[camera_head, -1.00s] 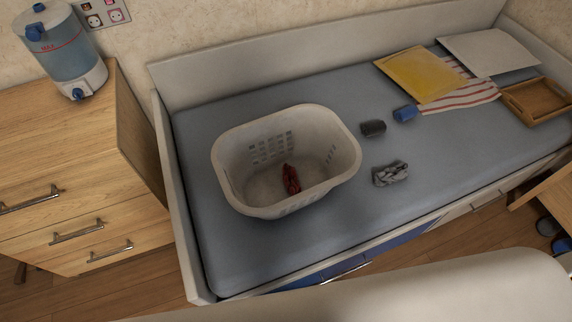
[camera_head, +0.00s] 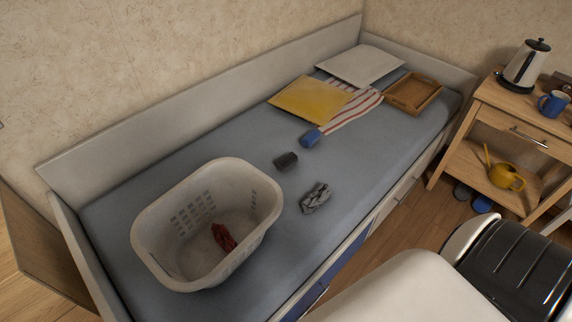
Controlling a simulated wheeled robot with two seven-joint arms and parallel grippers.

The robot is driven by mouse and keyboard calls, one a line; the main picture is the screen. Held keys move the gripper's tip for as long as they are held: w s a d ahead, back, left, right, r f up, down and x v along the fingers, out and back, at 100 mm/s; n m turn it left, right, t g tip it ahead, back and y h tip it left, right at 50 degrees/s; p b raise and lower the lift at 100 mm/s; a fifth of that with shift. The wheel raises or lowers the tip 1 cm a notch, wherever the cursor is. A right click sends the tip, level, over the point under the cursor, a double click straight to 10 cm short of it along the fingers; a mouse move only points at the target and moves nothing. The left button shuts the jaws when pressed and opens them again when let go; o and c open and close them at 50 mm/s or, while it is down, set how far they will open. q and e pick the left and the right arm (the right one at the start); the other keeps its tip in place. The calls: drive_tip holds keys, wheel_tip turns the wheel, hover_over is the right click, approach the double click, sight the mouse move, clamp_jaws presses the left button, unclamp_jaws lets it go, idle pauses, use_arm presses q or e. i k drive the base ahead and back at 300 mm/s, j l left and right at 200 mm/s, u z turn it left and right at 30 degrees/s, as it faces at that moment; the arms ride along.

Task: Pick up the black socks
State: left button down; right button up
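The black socks (camera_head: 286,161) look like a small dark rolled bundle lying on the blue-grey mattress of the bed, right of the white laundry basket (camera_head: 160,215). A blue rolled bundle (camera_head: 310,138) lies just beyond them, and a crumpled grey-and-white cloth (camera_head: 315,197) lies nearer. A red cloth (camera_head: 223,237) is inside the basket. Neither of my grippers shows in the head view.
A wooden side table (camera_head: 500,104) stands right of the bed, with slippers (camera_head: 472,198) on the floor.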

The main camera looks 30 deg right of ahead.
sight(284, 163)
drive_tip(key=l+u, duration=0.1)
drive_tip(key=u, duration=0.35)
drive_tip(key=k+l+u, duration=0.2)
drive_tip(key=l, duration=0.25)
drive_tip(key=l+u, duration=0.25)
drive_tip(key=l, duration=0.2)
drive_tip(key=k+l+u, duration=0.2)
drive_tip(key=l, duration=0.15)
